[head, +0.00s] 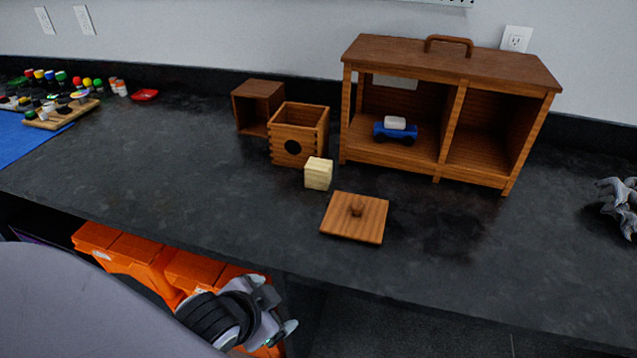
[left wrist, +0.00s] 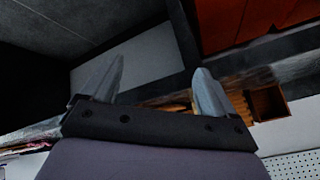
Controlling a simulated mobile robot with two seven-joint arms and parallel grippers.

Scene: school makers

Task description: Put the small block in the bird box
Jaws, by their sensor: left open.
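The small block (head: 318,173) is a pale wooden cube on the dark counter, just in front of the bird box. The bird box (head: 298,134) is an open-topped wooden box with a round dark hole in its front. My left gripper (head: 286,316) is low, below the counter's front edge in the head view. In the left wrist view its two fingers (left wrist: 155,85) are spread with nothing between them. My right gripper is not in view.
A plain wooden box (head: 258,105) stands behind the bird box. A large two-bay wooden case (head: 450,65) holding a blue toy car (head: 396,130) stands to the right. Orange bins (head: 130,250) sit under the counter. The counter's front left is clear.

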